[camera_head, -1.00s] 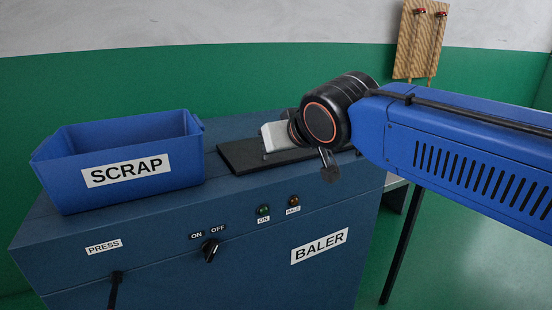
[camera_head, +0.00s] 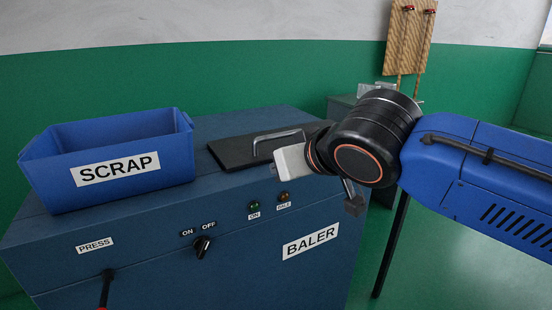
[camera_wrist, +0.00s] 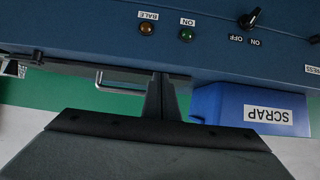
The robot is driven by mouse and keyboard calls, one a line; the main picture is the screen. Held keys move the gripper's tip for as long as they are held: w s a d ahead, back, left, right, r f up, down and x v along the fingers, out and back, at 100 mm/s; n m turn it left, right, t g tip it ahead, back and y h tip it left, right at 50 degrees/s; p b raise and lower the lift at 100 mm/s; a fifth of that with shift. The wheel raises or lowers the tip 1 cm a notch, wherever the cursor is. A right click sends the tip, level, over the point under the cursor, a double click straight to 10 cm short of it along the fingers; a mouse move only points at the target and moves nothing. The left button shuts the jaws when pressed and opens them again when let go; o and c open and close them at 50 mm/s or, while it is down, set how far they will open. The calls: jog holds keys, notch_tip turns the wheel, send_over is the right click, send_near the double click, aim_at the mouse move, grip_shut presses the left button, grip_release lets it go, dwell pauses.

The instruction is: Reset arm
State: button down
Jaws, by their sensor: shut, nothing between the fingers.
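My gripper (camera_wrist: 161,98) shows in the wrist view with its dark fingers together and nothing between them. In the head view my arm reaches in from the right, and its wrist is in front of the baler's right end. The gripper's fingers cannot be made out clearly there. The blue baler (camera_head: 150,245) stands below and left of the wrist. Its flat dark lid (camera_head: 232,155) with a metal handle (camera_head: 278,137) lies on top, partly hidden by my wrist. In the wrist view the handle (camera_wrist: 112,86) shows beside the fingers, apart from them in the picture.
A blue SCRAP bin (camera_head: 110,190) stands on the baler's left top; it also shows in the wrist view (camera_wrist: 225,110). A black knob (camera_head: 203,247), green lamp (camera_head: 254,206) and amber lamp (camera_head: 284,196) are on the front. A wooden board (camera_head: 408,40) hangs behind.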

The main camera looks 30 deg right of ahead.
jog(key=shift+s+f, duration=0.1)
jog(key=shift+s, duration=0.2)
jog(key=s+d+f+g, duration=0.2)
jog(key=s+f+g, duration=0.1)
jog(key=f, duration=0.7)
jog(key=s+d+f+g, duration=0.2)
jog(key=s+f+g, duration=0.1)
jog(key=f, duration=0.7)
jog(key=shift+f+g, duration=0.3)
jog(key=shift+f, duration=0.1)
jog(key=shift+r, duration=0.1)
